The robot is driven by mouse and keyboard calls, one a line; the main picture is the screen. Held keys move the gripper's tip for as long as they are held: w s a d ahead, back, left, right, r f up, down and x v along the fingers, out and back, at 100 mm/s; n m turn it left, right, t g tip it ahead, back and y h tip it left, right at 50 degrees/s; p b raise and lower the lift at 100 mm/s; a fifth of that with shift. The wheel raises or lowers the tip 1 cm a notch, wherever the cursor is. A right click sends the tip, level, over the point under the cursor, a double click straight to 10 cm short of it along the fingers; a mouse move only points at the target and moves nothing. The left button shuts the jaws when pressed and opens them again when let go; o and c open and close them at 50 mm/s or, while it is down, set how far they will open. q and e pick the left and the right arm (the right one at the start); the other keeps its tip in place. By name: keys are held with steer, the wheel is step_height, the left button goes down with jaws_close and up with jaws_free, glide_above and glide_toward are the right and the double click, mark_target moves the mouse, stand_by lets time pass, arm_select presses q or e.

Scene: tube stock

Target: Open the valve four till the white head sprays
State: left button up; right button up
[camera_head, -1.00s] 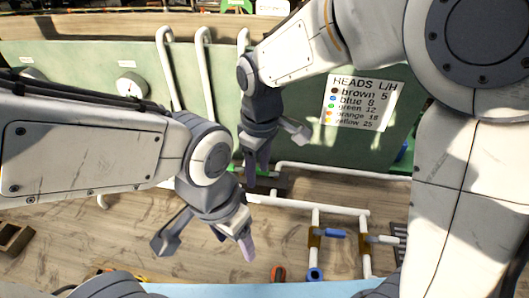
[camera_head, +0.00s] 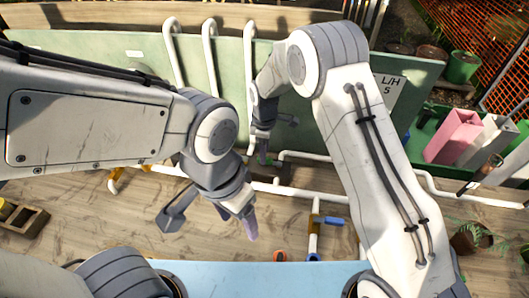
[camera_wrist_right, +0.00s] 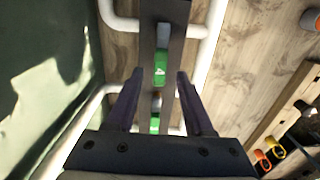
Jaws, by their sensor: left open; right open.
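In the right wrist view a green valve handle (camera_wrist_right: 161,66) with a white mark, apparently a 4, lies on a dark bar ahead of my right gripper (camera_wrist_right: 160,78). The fingers are open on either side of the line to the handle; I cannot tell whether they touch it. A second green piece (camera_wrist_right: 154,123) shows nearer the palm. In the head view my right gripper (camera_head: 267,150) is low over the pipes by the green board. My left gripper (camera_head: 210,226) is open and empty above the wooden floor. I cannot make out a white spraying head.
White pipes (camera_head: 209,60) run down the green board (camera_head: 110,50) and along the floor. A blue-handled valve (camera_head: 328,220) is at lower centre. A heads sign (camera_head: 388,90) is mostly behind my right arm. Pink (camera_head: 455,135) and white boxes stand at right.

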steer(key=shift+f, duration=1.15)
jaws_close()
stand_by(0.6)
